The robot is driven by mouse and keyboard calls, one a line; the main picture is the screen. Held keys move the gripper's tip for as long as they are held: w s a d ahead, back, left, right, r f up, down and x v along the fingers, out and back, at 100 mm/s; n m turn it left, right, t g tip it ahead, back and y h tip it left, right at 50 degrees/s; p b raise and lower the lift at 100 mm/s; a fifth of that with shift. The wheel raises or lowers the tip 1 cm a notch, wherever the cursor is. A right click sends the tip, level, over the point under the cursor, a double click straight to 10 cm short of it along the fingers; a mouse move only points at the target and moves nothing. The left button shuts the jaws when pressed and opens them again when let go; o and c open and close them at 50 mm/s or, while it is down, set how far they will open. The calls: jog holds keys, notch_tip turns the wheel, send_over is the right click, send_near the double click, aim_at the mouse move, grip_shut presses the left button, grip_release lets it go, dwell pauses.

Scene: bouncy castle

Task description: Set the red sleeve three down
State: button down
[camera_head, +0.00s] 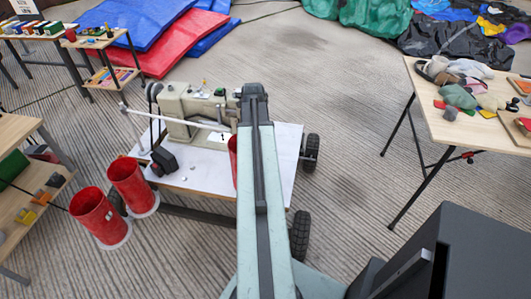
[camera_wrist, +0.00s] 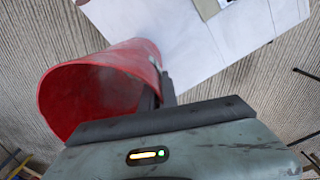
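A red sleeve (camera_wrist: 95,88) fills the left of the wrist view, its open mouth toward the camera. One dark finger of my gripper (camera_wrist: 160,92) is inside its wall and the other outside, so the gripper looks shut on the rim. In the head view a strip of red sleeve (camera_head: 233,158) shows beside my arm, over the white-topped cart (camera_head: 210,178); the rest, with my gripper, is hidden. Whether it touches the cart top cannot be told. Two more red sleeves, one nearer (camera_head: 98,216) and one farther (camera_head: 131,184), stand with white round bases at the cart's left.
A beige sewing machine (camera_head: 195,110) with a white rod stands on the cart's back half. A table with cloth pieces (camera_head: 425,105) is at right. Shelves (camera_head: 35,205) stand at left. Bare ribbed floor (camera_head: 340,130) lies between cart and right table.

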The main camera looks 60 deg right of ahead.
jog(key=s+d+f+b, duration=0.3)
jog(key=d+f+b, duration=0.1)
jog(key=d, duration=0.2)
jog(key=shift+s+d+f, duration=0.2)
jog(key=shift+s+f, duration=0.05)
jog(key=shift+f, duration=0.05)
jog(key=c, duration=1.6)
grip_release()
jog(key=shift+c, duration=0.2)
jog(key=shift+r, duration=0.1)
notch_tip(320, 180, up, 12)
jog(key=p, duration=1.2)
jog(key=shift+r, duration=0.15)
jog(key=shift+w+a, duration=0.1)
